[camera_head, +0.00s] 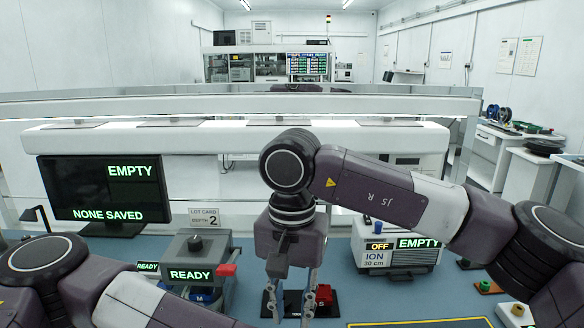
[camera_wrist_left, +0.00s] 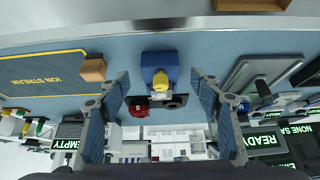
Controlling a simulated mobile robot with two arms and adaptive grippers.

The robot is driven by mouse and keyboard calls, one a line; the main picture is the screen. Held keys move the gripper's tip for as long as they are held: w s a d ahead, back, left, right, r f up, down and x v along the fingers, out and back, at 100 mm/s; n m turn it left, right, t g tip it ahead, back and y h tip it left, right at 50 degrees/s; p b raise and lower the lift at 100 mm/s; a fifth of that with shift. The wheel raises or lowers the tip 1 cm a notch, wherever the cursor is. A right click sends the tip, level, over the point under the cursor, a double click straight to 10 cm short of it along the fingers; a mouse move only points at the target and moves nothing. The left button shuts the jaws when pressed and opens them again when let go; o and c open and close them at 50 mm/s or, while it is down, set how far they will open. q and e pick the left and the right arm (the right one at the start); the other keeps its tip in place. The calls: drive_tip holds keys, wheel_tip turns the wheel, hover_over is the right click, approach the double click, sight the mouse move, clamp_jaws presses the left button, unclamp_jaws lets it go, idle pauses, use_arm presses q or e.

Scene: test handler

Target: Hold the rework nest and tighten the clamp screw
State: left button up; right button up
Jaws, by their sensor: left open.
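In the head view a small black fixture with a red knob (camera_head: 323,295) stands on the blue bench, partly hidden behind my right gripper (camera_head: 292,304). That gripper points down with its fingers apart; I see nothing held between them. In the left wrist view, my left gripper (camera_wrist_left: 162,108) is open and empty. Between its fingers, farther off, show a blue block with a yellow part (camera_wrist_left: 160,82), a black piece (camera_wrist_left: 175,102) and a red knob (camera_wrist_left: 139,108). I cannot tell which of these is the rework nest or the clamp screw. My left gripper is outside the head view.
A grey box reading READY (camera_head: 192,275) stands left of the right gripper, with a monitor (camera_head: 103,190) behind. A white ionizer (camera_head: 397,256) stands to the right. A yellow-edged mat (camera_head: 425,323) lies at front right; a brown block (camera_wrist_left: 93,69) lies beside it.

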use_arm(q)
drive_tip(key=o, duration=0.6)
drive_tip(key=shift+c, duration=0.2)
